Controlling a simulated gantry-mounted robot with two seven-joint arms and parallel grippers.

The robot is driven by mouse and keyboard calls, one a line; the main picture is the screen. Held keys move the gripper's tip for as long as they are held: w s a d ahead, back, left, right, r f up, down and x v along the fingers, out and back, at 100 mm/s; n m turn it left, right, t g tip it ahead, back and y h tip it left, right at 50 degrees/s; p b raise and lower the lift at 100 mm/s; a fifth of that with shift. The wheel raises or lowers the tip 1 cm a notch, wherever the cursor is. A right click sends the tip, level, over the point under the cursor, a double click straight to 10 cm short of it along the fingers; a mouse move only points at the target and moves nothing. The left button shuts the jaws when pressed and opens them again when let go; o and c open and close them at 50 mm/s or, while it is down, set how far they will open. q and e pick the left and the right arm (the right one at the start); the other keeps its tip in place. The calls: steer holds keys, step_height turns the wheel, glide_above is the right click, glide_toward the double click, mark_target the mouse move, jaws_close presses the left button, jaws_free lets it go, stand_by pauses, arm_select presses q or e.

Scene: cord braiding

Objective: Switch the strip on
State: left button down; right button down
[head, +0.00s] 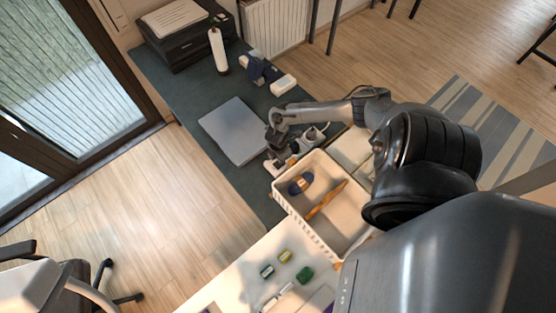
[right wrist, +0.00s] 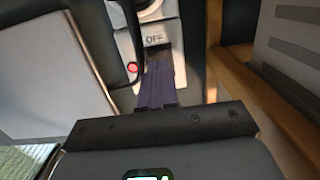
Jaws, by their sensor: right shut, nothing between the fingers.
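The power strip (head: 279,167) is a white bar on the dark desk mat, partly hidden by my right arm in the head view. In the right wrist view the strip (right wrist: 126,44) shows a label reading OFF and a small round red part (right wrist: 132,67). A socket or plug lies further up. My right gripper (right wrist: 159,66) is shut and empty, its purplish fingers over the strip just below the OFF label. I cannot tell whether they touch it. In the head view the same gripper (head: 274,146) is at the strip, beside the laptop. My left gripper is not in view.
A closed grey laptop (head: 235,130) lies left of the strip. A white basket (head: 311,234) holding a few items stands close on its right.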

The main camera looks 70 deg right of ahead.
mark_target(275, 165)
step_height(275, 165, up, 9)
steer(key=w+a+p, duration=0.1)
steer(key=shift+w+a+f, duration=0.15)
steer(key=shift+w+a, duration=0.15)
stand_by(0.4)
